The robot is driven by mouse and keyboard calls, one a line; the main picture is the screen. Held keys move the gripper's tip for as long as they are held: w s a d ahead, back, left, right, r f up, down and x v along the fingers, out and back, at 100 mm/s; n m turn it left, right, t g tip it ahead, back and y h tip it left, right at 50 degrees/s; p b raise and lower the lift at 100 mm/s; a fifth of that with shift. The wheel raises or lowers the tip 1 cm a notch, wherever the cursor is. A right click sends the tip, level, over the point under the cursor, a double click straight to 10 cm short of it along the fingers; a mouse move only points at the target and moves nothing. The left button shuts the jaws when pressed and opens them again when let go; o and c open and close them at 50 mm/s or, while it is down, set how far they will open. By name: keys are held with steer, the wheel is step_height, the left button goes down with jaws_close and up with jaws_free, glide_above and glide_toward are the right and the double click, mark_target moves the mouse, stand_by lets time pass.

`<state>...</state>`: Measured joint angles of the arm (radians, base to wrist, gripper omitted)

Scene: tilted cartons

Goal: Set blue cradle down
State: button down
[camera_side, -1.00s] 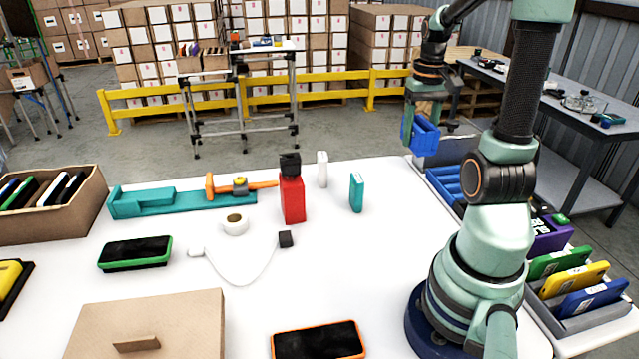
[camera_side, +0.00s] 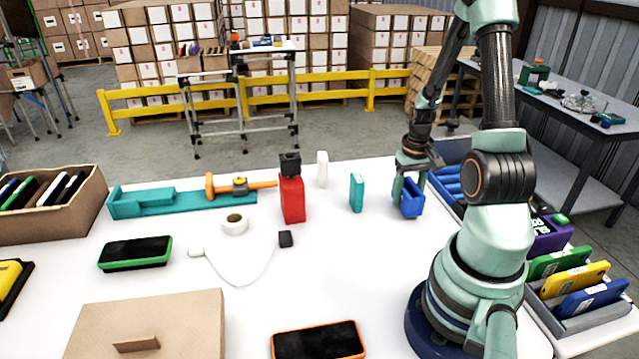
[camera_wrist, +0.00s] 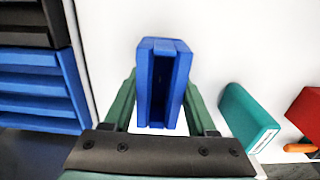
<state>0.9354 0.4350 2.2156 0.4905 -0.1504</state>
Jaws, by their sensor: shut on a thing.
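The blue cradle (camera_side: 410,200) is a small blue block with an open slot, at the right rear of the white table in the side view. It also shows in the wrist view (camera_wrist: 147,85), upright between the two green fingers. My gripper (camera_side: 409,183) is shut on it from above, one finger on each side. The cradle is at or very near the table top; I cannot tell whether its base touches. Its lower part is partly hidden in the wrist view.
A teal box (camera_side: 357,193) stands just left of the cradle, and also shows in the wrist view (camera_wrist: 248,117). A blue slotted rack (camera_wrist: 38,88) lies on the other side.

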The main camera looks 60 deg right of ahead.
steer(key=shift+f, duration=0.6)
steer(key=shift+f, duration=0.1)
steer(key=shift+c, duration=1)
jaws_free()
step_height(320, 180, up, 11)
steer(key=w+a+r+n+t+h, duration=0.15)
steer(key=w+a+r+n, duration=0.25)
steer(key=w+a+r, duration=0.5)
steer(key=a+r+n+t, duration=0.2)
steer(key=a, duration=0.7)
steer(key=a+r+n+t+y, duration=0.1)
steer(key=a+r+n+t, duration=0.1)
steer(key=a, duration=0.7)
steer(key=shift+s+r+n, duration=0.15)
steer(key=shift+r+n, duration=0.15)
steer(key=shift+n, duration=0.2)
